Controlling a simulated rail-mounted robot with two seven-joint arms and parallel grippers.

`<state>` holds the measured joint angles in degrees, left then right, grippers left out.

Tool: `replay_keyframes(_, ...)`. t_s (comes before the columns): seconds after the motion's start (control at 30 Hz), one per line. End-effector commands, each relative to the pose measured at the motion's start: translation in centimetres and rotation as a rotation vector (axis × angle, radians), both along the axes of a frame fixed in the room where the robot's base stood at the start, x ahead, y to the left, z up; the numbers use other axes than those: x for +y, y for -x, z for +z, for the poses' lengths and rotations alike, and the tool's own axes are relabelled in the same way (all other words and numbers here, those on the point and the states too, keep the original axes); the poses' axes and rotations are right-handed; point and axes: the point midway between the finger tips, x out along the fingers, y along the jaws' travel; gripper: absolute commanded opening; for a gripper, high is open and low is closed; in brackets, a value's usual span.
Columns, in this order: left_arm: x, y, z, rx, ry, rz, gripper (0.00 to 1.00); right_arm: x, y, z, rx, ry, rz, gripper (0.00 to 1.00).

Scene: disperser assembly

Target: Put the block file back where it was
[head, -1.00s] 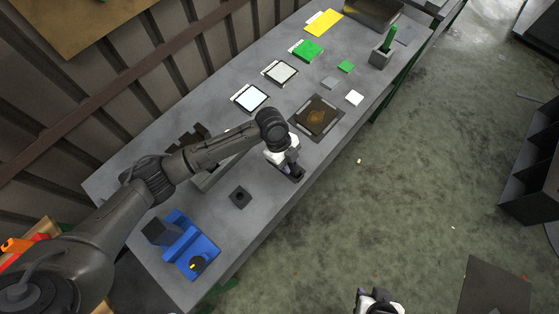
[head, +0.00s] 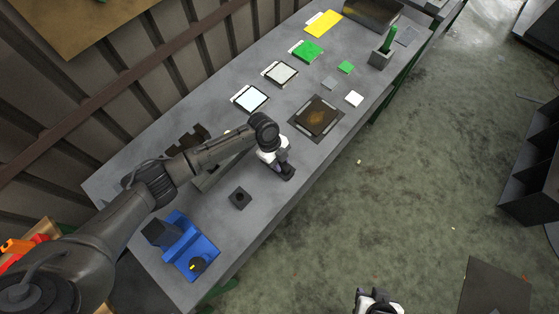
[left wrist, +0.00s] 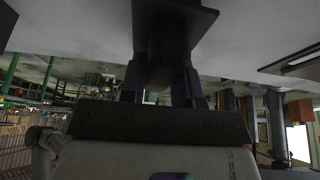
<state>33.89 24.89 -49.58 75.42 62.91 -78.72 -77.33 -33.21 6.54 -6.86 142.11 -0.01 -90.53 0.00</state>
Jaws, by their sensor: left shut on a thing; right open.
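My left gripper (head: 284,166) is shut on a dark piece, apparently the block file (head: 288,174), over the front part of the grey bench (head: 222,240). In the left wrist view the fingers (left wrist: 160,85) hold the dark block file (left wrist: 172,40), which has a wide square plate at its far end. I cannot tell whether it touches the bench. A small dark square base (head: 240,197) with a raised middle sits on the bench to the lower left of this gripper. My right gripper (head: 378,300) is at the bottom edge of the head view, off the bench, and looks empty.
A blue device (head: 190,248) with a black block stands at the near left. A dark plate with a brown middle (head: 317,116) lies up and right of the left gripper. White, green and yellow pads line the back. A grey holder (head: 380,59) stands far right.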

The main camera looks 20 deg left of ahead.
Motion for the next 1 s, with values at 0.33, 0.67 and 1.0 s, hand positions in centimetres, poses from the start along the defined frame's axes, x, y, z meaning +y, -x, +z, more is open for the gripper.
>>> replay_keyframes(0.33,0.0,0.0,-0.2,0.000,0.000,0.000,0.37,-0.1,0.0,-0.2,0.000,0.004,0.003,0.43)
replay_keyframes(0.67,0.0,0.0,-0.2,0.000,0.000,0.001,0.55,-0.3,0.0,-0.2,0.000,0.011,0.007,0.43)
replay_keyframes(1.0,0.9,-0.4,2.2,-0.003,0.001,0.001,0.55,-0.2,0.0,0.1,0.001,0.008,0.006,0.43)
